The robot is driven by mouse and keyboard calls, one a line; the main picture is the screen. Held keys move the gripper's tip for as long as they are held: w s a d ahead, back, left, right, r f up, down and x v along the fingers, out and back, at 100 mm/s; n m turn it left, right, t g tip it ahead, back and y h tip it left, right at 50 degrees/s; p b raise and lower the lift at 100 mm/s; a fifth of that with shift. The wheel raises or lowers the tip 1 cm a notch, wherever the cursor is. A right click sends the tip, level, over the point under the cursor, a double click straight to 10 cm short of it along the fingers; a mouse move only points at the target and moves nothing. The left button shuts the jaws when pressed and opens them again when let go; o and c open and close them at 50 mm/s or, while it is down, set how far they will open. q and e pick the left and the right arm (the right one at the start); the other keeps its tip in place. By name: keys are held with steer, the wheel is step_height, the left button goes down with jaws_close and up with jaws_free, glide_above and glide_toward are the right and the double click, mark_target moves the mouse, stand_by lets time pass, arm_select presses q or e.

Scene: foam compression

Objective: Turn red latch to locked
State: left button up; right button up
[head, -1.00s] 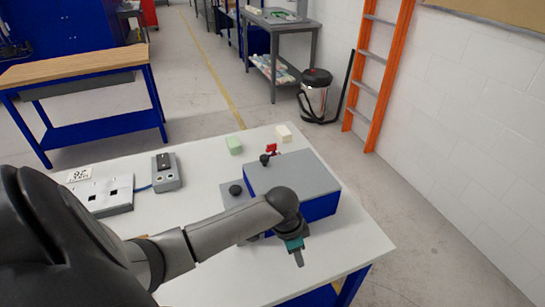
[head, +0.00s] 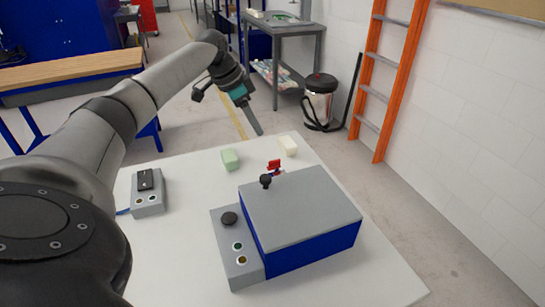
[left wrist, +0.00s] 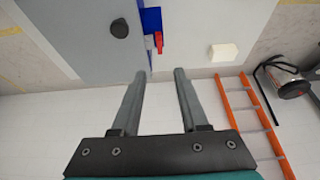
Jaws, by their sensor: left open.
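The red latch (head: 274,166) sits at the back edge of the blue box with a grey lid (head: 300,205), near a black knob (head: 265,181). In the left wrist view the red latch (left wrist: 159,42) shows beside a blue bracket (left wrist: 151,20), ahead of the fingertips and roughly between their lines. My left gripper (head: 260,133) is open and empty, above the table's back edge and behind the latch in the head view. Its two fingers (left wrist: 159,74) stand apart in the left wrist view, not touching the latch. My right gripper is not in view.
A grey panel (head: 240,270) with a black knob and buttons adjoins the box. A green block (head: 230,160) and a cream block (head: 288,145) lie near the back edge. A grey switch box (head: 148,192) is at left. The front right of the white table (head: 370,280) is clear.

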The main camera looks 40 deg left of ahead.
mark_target(273, 161)
arm_select(q)
steer(key=b+x, duration=0.1)
steer(key=x, duration=1.2)
steer(key=shift+b, duration=0.35)
steer(key=shift+w+d+f, duration=0.15)
steer(key=shift+f, duration=0.25)
steer(key=c, duration=0.7)
